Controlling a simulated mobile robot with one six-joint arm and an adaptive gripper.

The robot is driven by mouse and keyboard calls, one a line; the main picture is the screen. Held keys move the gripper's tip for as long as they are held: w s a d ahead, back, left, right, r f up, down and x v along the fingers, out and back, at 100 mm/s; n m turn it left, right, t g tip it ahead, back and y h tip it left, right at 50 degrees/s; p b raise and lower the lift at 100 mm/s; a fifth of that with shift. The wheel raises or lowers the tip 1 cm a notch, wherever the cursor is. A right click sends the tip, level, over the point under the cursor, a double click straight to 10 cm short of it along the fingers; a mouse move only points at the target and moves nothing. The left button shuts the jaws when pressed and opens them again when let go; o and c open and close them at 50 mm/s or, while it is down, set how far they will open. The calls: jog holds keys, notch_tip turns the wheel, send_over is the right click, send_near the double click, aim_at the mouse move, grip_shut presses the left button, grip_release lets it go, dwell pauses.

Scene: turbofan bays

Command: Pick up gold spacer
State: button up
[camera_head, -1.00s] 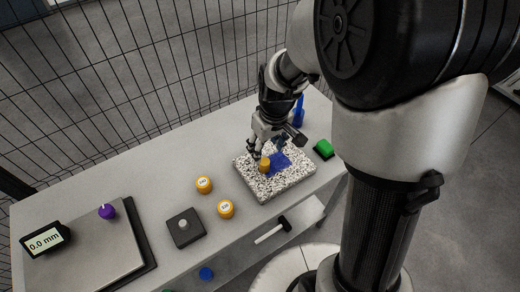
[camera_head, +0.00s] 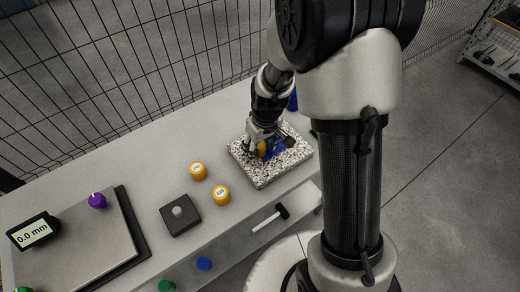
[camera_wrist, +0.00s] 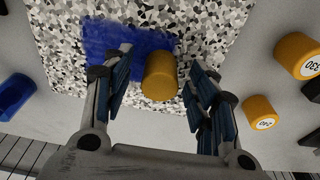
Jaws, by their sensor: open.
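The gold spacer (camera_wrist: 160,77) is a small gold cylinder on the speckled granite plate (camera_head: 262,181), at the edge of a blue patch (camera_wrist: 100,38). In the wrist view it lies between the two open fingers of my gripper (camera_wrist: 158,88), nearer the left finger, with a gap to the right one. I cannot tell whether the left finger touches it. In the head view my gripper (camera_head: 266,147) is low over the plate and partly hides the gold spacer (camera_head: 261,149).
Two labelled gold cylinders (camera_head: 197,171) (camera_head: 221,195) stand left of the plate. A dark block with a knob (camera_head: 180,215), a purple knob (camera_head: 97,201) and a 0.0 mm display (camera_head: 33,231) are further left. A hammer (camera_head: 270,217) lies on the lower shelf. A wire fence (camera_head: 120,90) runs behind the table.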

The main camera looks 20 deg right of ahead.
aim_at(260, 145)
jog(key=shift+r, duration=0.1)
grip_shut()
dwell(0.5)
jog(key=shift+r, duration=0.1)
notch_tip(260, 145, up, 20)
jog(key=p, duration=0.5)
jog(key=shift+f+b, duration=6.7)
jog(key=shift+f, duration=2.85)
